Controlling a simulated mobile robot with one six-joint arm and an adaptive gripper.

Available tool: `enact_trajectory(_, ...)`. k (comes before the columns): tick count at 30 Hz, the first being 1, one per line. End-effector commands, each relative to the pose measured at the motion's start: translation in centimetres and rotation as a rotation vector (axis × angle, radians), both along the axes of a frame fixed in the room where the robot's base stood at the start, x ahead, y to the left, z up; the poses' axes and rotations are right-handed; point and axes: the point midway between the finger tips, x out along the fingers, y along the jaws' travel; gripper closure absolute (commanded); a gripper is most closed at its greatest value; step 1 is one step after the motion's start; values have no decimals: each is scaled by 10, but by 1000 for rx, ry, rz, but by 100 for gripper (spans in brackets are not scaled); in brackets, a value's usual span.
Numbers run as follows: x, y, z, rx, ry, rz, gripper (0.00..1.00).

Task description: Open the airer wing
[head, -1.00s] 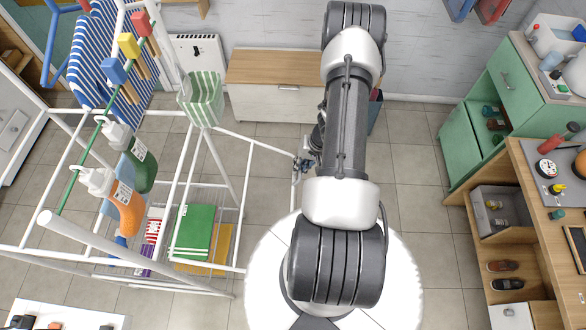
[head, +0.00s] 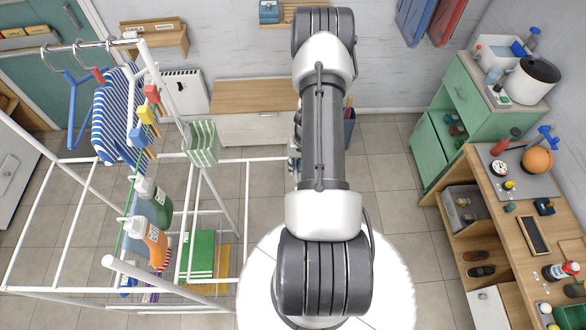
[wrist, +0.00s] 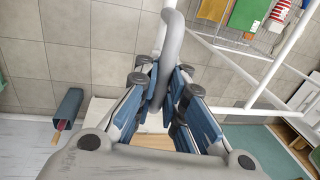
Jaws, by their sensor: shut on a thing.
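The airer is a white tube frame (head: 108,292) at the left of the head view, hung with clothes and bottles. A thin white wing bar (head: 255,159) runs from it to my gripper (head: 294,160), which is mostly hidden behind my arm. In the wrist view, my gripper (wrist: 168,105) has its blue-padded fingers shut around a grey-white tube (wrist: 171,45) of the wing. The tube bends near the fingers. More white airer bars (wrist: 235,66) lead off to the upper right.
A low wooden-topped cabinet (head: 250,97) and a white heater (head: 183,92) stand at the back wall. A green cabinet (head: 436,151) and wooden shelf unit (head: 460,231) stand at the right. A blue bin (wrist: 69,104) is near my gripper. Tiled floor (head: 395,165) right of my arm is clear.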

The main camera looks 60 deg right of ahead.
Motion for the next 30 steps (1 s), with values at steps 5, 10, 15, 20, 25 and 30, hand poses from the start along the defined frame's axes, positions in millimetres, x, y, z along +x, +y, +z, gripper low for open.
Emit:
enact_trajectory(5,1,-4,10,-1,-1,-2,100)
enact_trajectory(10,2,-6,13,-4,-4,-3,100)
enact_trajectory(15,3,-6,14,-4,-6,-4,100)
enact_trajectory(20,3,-6,14,-4,-6,-4,86)
enact_trajectory(25,3,-6,13,-4,-4,-3,74)
enact_trajectory(30,2,-4,11,-1,-2,-1,70)
